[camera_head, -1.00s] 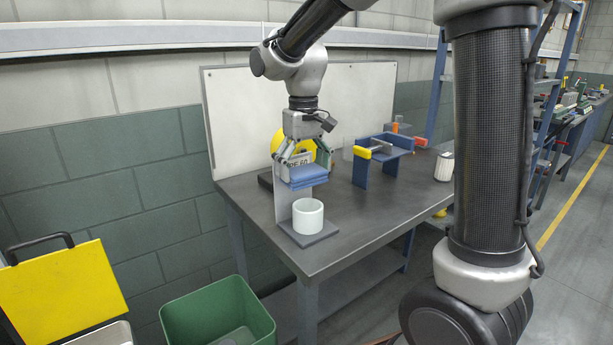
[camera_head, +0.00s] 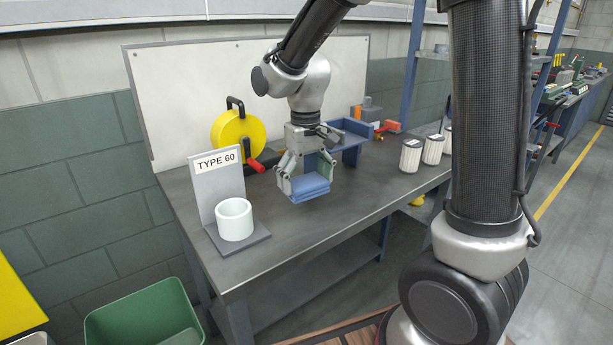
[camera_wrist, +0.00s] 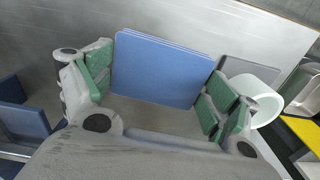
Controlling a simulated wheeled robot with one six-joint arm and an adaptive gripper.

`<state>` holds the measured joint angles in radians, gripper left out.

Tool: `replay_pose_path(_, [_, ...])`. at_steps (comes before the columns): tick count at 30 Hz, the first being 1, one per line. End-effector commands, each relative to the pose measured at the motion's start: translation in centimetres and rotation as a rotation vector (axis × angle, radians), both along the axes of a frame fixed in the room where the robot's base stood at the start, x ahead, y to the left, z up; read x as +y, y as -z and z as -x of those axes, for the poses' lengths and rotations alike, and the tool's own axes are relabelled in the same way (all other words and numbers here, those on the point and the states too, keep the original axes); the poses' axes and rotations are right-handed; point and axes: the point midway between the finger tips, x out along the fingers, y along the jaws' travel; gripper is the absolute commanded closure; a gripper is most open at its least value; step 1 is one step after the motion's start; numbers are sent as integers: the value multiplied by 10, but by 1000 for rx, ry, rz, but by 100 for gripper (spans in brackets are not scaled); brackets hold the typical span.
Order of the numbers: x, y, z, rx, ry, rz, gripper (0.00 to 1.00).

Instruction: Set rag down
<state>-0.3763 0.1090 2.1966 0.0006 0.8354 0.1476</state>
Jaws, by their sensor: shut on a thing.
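My gripper (camera_head: 304,180) points down over the middle of the workbench (camera_head: 275,240) in the head view. It is shut on a folded blue rag (camera_head: 310,187). In the wrist view the rag (camera_wrist: 160,70) lies flat between the two green-padded fingers (camera_wrist: 155,92). The rag appears to be close above the bench top; I cannot tell whether it touches it.
A white cup (camera_head: 235,220) stands on a grey stand with a "TYPE 60" sign (camera_head: 216,162), left of my gripper. A yellow reel (camera_head: 238,137) and a blue holder (camera_head: 346,135) stand behind. White ribbed cylinders (camera_head: 411,155) stand at right. The front bench top is clear.

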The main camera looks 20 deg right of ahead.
Motion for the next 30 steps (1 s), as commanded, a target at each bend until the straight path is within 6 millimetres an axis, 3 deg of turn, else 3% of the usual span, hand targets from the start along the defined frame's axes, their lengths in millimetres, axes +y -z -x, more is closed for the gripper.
replay_pose_path(10, [0,3,0,2,1,0,37])
replay_pose_path(21, [0,38,0,3,1,1,37])
replay_pose_path(30, [0,50,0,1,1,0,37])
